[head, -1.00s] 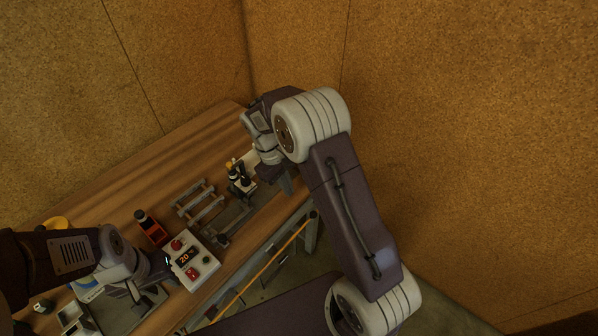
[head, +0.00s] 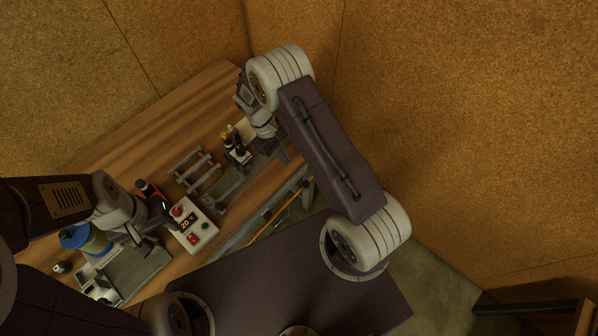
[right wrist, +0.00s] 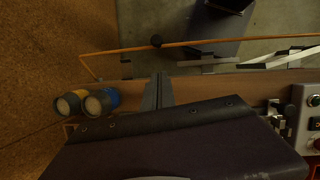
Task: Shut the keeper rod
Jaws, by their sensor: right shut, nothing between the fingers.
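An orange rod (head: 287,209) runs along the bench's front side. I cannot tell for sure that this is the keeper rod. My right gripper (head: 286,152) is at the bench's far right end, partly hidden by its arm. In the right wrist view its fingers (right wrist: 158,88) are together and empty, near the bench edge and apart from the rod. My left gripper (head: 148,236) is low over the bench's left part; its fingers are unclear.
A metal rack (head: 197,172) stands mid-bench. A white control box (head: 196,233) with a red button is near the front edge. A blue-topped container (head: 78,237) and grey tray (head: 138,272) are at left. The wooden bench (head: 140,137) is clear at the back.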

